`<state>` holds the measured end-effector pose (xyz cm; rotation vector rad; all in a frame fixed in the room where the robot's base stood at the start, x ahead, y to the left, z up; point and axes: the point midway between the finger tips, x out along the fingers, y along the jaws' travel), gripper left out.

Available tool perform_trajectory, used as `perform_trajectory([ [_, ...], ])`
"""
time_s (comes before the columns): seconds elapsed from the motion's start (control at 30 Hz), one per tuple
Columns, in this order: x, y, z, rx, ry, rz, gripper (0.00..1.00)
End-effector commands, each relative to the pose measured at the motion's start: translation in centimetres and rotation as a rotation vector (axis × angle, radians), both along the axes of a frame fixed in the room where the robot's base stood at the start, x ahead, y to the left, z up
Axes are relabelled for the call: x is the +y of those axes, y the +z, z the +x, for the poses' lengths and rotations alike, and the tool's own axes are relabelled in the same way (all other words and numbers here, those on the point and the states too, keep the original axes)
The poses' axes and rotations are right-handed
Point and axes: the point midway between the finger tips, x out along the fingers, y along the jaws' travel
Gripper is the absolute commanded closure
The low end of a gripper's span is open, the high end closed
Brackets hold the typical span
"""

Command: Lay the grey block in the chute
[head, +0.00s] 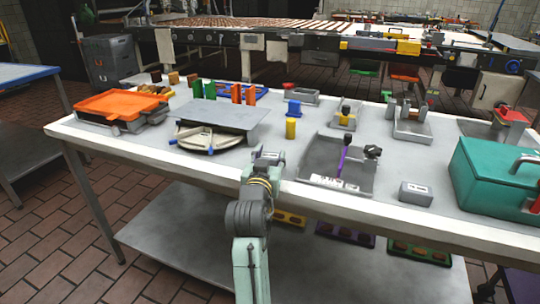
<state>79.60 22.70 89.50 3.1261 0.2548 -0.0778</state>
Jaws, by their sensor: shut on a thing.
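My gripper (268,160) is over the front edge of the table, near the middle of the head view, and seen from behind. It is shut on a small grey piece at its tips, which appears to be the grey block (270,155); the fingers hide much of it. To the right, apart from the gripper, is a shallow grey open-fronted tray (318,163) with raised sides, possibly the chute. A purple-handled tool (343,160) and a dark knob lie over it. A separate grey labelled box (415,193) sits on the table right of that tray.
A yellow block (290,128) and a blue block (294,107) stand behind my gripper. A grey plate (225,118) on a round base is to the left, beyond it an orange tray (120,104). A teal case (495,175) fills the right end. Bare tabletop lies left of my gripper.

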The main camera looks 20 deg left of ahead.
Motion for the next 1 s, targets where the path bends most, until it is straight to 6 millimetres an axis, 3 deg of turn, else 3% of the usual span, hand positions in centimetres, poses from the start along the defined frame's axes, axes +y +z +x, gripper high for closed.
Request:
perform_trajectory([
  [0.37,0.01,-0.59,0.01,0.0,0.0,0.0,0.87],
  [0.4,0.02,-0.43,0.01,0.0,0.0,0.0,0.57],
  [0.67,0.01,-0.41,0.01,0.0,0.0,0.0,0.4],
  [1.0,0.01,-0.49,0.0,0.0,0.0,0.001,0.39],
])
